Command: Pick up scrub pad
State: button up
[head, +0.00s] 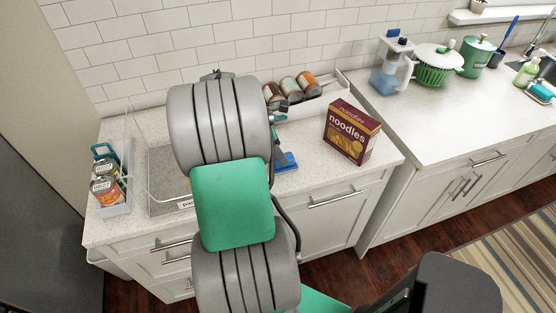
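A small teal pad (541,91), which may be the scrub pad, lies in a pale holder near the sink at the far right of the head view. It is too small to be sure. A flat blue item (286,161) lies on the left counter just right of my arm, partly covered by it; I cannot tell what it is. My grey and green arm fills the middle of the view. My gripper is not visible, and the arm hides part of the counter.
A noodles box (350,132) stands on the left counter (310,179). Cans (291,88) lie in a white rack behind. A clear bin (165,180) and a can tray (115,205) are left. The right counter's front is clear.

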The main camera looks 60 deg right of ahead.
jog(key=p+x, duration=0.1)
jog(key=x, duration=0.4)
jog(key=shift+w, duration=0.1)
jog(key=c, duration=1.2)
